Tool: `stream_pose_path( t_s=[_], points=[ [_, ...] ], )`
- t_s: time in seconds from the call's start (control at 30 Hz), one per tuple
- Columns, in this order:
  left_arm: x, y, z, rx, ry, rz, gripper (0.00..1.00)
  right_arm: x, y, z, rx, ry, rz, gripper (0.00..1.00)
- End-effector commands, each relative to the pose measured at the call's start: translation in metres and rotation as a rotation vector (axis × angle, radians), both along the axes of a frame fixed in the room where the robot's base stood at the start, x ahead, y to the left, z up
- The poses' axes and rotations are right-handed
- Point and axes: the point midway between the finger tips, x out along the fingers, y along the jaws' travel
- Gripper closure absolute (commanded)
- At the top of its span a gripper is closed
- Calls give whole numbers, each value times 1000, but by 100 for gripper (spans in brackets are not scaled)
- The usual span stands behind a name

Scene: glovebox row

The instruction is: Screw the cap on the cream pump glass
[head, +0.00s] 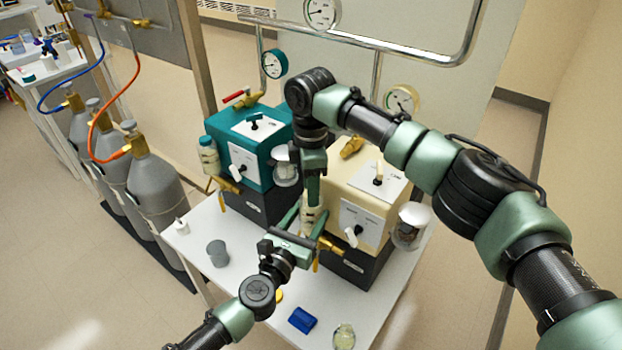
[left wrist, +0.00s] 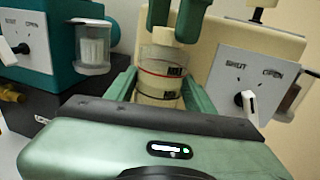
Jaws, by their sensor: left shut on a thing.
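The cream pump (head: 372,195) stands at the right of the white table. The glass (left wrist: 160,85), a clear jar with a red line and a dark label, is upright in front of it. It shows partly in the head view (head: 312,217). My left gripper (head: 292,243) is shut on the glass, with a finger on each side in the left wrist view (left wrist: 159,92). My right gripper (head: 313,185) points down from above. Its fingertips (left wrist: 174,35) are at the top of the glass.
A teal pump (head: 262,150) stands to the left. A white-topped filter jar (head: 409,225) is on the cream pump's right. A grey cup (head: 217,253), small white bottle (head: 181,227), blue block (head: 302,320) and jar (head: 344,337) are on the table (head: 225,300). Gas cylinders (head: 155,185) stand left.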

Motion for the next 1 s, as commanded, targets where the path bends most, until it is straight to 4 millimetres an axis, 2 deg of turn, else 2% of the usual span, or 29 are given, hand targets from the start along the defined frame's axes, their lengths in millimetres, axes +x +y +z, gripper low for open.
stream_pose_path(
  t_s=[0.2,0.23,0.33,0.37,0.53,0.63,0.9,1.0],
  points=[
    [0,1,0,0,1,1,100,0,0,0,0,0,0,61],
    [0,1,0,0,1,1,100,0,0,0,0,0,0,67],
    [0,1,0,0,1,1,100,0,0,0,0,0,0,94],
    [0,1,0,0,1,1,100,0,0,0,0,0,0,100],
    [0,1,0,0,1,1,100,0,0,0,0,0,-10,100],
    [0,1,0,0,1,1,100,0,1,0,2,1,-99,100],
    [0,0,0,0,1,1,100,0,1,-1,3,2,-641,100],
    [0,0,0,1,0,1,100,0,1,0,2,0,-757,100]
  ],
)
